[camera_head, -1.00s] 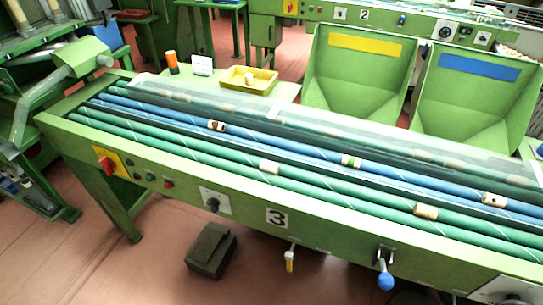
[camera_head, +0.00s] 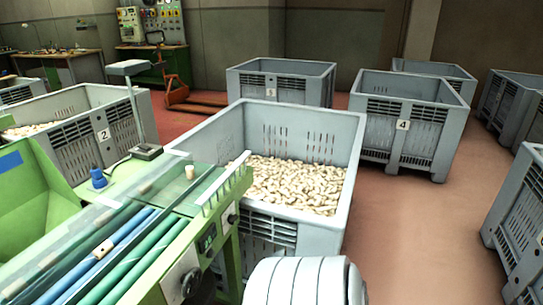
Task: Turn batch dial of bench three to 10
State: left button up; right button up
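The right end of a green bench (camera_head: 160,255) with blue and green rollers fills the lower left of the head view. In the earlier head view this bench carries the number 3. On its front panel sits a large dark round dial (camera_head: 198,287) on a pale plate, near the bottom edge. Its scale and setting are too small to read. Further along the panel are a small dark display (camera_head: 207,238) and a small black knob (camera_head: 232,219). I cannot tell for certain which is the batch dial. Neither gripper is in view.
A grey crate full of corks (camera_head: 300,185) stands against the bench's far end. Crates marked 2 (camera_head: 105,140) and 4 (camera_head: 405,128) stand beyond, with more crates at the right. Reddish floor (camera_head: 410,235) is clear between the cork crate and the right-hand crates.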

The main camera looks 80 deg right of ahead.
aim_at(232, 219)
jog(key=z, duration=1.85)
